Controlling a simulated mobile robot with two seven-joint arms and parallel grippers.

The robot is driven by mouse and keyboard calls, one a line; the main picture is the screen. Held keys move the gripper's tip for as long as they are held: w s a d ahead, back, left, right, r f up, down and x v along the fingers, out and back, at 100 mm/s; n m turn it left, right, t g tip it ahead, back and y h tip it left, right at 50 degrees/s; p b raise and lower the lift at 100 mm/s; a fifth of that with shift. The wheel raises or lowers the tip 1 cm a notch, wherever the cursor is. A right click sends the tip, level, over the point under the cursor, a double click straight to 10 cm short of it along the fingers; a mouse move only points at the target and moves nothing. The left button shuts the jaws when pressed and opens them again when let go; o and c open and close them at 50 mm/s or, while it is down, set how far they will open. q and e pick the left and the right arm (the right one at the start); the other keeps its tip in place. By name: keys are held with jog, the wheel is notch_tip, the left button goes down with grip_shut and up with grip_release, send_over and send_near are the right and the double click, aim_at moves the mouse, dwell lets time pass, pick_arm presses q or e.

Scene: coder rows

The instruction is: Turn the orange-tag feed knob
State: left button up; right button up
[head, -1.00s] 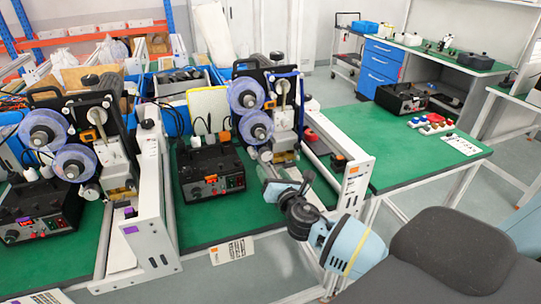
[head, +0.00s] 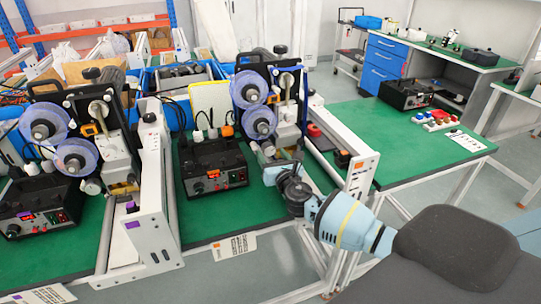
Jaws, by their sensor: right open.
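The right-hand coder carries orange tags: one is on its black control box (head: 215,172), another on its white side rail (head: 345,150). A small dark knob with an orange mark (head: 342,158) sits on that rail and looks like the orange-tag feed knob; its details are too small to tell. My right gripper (head: 268,160) is in front of the right coder's lower part, right of the control box and left of the knob. It is open; its fingers are small and partly lost against the machine. I cannot tell whether it touches anything. My left gripper is out of view.
A similar coder (head: 60,140) with purple tags stands at the left, with its own control box (head: 40,205). The green table (head: 420,155) at the right is mostly clear, with coloured knobs (head: 437,120) and a black box (head: 405,95) at the back.

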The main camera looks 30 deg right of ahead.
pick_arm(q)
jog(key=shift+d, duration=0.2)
pick_arm(e)
jog(key=shift+w+d, duration=0.1)
jog(key=shift+w, duration=0.4)
jog(key=c, duration=1)
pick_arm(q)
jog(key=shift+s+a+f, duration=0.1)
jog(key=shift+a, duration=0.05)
pick_arm(e)
jog(key=shift+o, duration=0.2)
jog(key=shift+m, duration=0.3)
